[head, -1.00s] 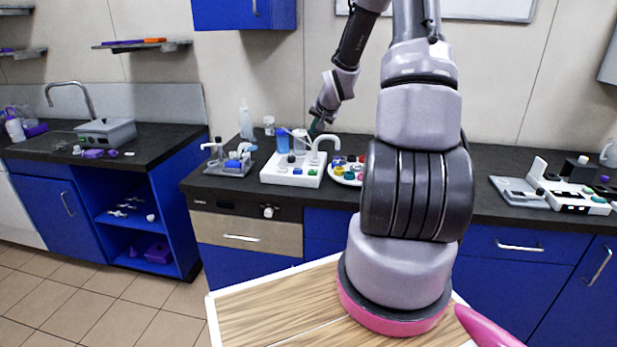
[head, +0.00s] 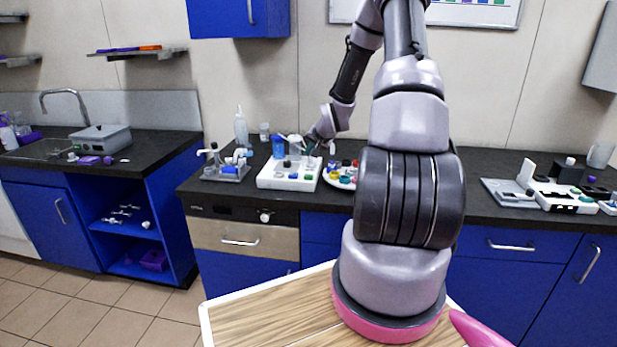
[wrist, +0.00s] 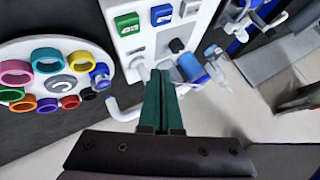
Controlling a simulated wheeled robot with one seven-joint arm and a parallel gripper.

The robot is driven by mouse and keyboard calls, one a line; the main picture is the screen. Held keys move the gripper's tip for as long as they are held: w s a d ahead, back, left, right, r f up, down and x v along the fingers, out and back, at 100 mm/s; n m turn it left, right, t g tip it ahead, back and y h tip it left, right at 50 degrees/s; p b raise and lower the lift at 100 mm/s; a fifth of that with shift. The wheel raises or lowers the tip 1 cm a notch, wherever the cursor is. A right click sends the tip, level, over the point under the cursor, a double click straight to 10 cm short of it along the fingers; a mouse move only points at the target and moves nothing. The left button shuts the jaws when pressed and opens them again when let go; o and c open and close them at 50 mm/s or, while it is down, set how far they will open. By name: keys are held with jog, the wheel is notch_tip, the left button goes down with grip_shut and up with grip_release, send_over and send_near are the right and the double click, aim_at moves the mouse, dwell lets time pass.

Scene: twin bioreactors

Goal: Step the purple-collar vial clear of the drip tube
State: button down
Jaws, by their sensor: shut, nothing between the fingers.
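A round white carousel (wrist: 112,62) holds several vials with coloured collars, at the left in the wrist view. It shows in the head view (head: 331,183) right of the white bioreactor base. A purple collar (wrist: 47,105) sits on its lower edge, between an orange and a red collar. The white bent drip tube (wrist: 126,112) is beside the carousel's right edge, nearest the blue and black collars. My gripper (wrist: 165,74) is shut and empty, its green fingers just right of the tube. In the head view my gripper (head: 309,149) is over the bioreactor base; contact cannot be told.
The bioreactor base (head: 290,184) has green and blue buttons (wrist: 127,23) and a blue vessel (wrist: 191,68) close to my fingertips. A second device (head: 226,172) stands to its left.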

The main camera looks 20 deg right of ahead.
aim_at(309, 177)
jog(key=shift+f, duration=3.1)
jog(key=shift+f, duration=0.1)
jog(key=shift+f, duration=0.3)
jog(key=shift+f, duration=0.4)
jog(key=shift+r, duration=3.35)
dwell(0.8)
